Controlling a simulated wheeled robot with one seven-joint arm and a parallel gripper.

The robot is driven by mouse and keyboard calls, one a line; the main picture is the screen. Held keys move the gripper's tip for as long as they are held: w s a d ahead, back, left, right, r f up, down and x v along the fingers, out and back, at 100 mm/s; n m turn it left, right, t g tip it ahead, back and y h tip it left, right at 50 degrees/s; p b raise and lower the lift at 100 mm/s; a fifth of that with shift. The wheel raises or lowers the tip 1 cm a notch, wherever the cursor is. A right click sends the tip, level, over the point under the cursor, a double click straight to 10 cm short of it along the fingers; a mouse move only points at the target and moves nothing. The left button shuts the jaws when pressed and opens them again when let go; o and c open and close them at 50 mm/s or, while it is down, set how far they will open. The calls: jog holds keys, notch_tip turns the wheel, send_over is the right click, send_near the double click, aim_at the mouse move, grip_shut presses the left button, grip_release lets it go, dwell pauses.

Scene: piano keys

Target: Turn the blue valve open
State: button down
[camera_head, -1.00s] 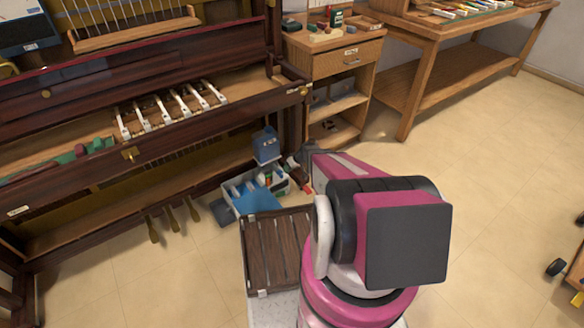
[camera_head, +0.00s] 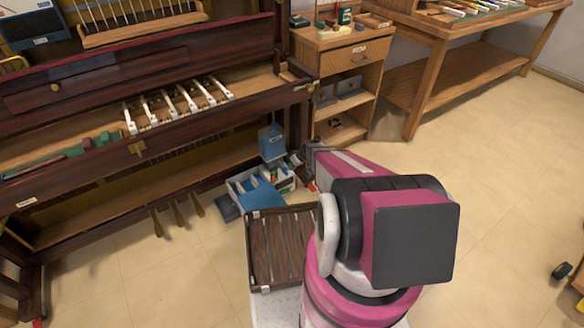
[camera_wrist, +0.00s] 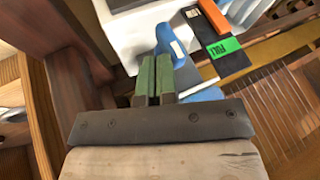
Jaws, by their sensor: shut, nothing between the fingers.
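I cannot make out a blue valve for certain. In the wrist view, a small blue part (camera_wrist: 170,42) with a white patch stands just beyond the fingertips, against a white surface; I cannot tell whether it is the valve or whether the fingers touch it. My gripper (camera_wrist: 157,62) has its two green-padded fingers together with nothing between them. In the head view, my gripper (camera_head: 308,158) is small and dark, at the right end of the piano.
The piano (camera_head: 70,160) with its row of white keys fills the left. A wooden cabinet (camera_head: 340,55) and workbench (camera_head: 425,50) stand behind my arm. A dark slatted tray (camera_head: 283,248) is in front. In the wrist view, a dark strip carries a green label (camera_wrist: 224,47).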

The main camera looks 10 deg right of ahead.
aim_at(285, 170)
jog(key=shift+s+a+r+h, duration=0.1)
jog(key=shift+a+r+h, duration=0.1)
jog(key=shift+h, duration=0.2)
jog(key=shift+s+a+r+n+t+h, duration=0.15)
jog(key=shift+a+n+t+h, duration=0.15)
jog(key=shift+h, duration=0.55)
jog(key=shift+s+a+r+n+t+h, duration=0.15)
jog(key=shift+a+t+h, duration=0.25)
jog(key=shift+h, duration=0.4)
jog(key=shift+s+a+n+t+h, duration=0.1)
jog(key=shift+a+n+t+h, duration=0.25)
jog(key=shift+h, duration=0.5)
jog(key=shift+s+a, duration=0.2)
jog(key=shift+a, duration=0.3)
jog(key=shift+s+a+f+t+h, duration=0.1)
jog(key=shift+a+t+h, duration=0.1)
jog(key=shift+t+h, duration=0.3)
jog(key=shift+s+a+f+n+t+h, duration=0.15)
jog(key=shift+a+t+h, duration=0.1)
jog(key=shift+h, duration=0.4)
jog(key=shift+s+a+f+n+t+h, duration=0.15)
jog(key=shift+a+t+h, duration=0.1)
jog(key=shift+h, duration=0.4)
jog(key=shift+w, duration=0.1)
jog(key=shift+s+a+f, duration=0.2)
jog(key=shift+a+f, duration=0.3)
jog(key=shift+a, duration=0.05)
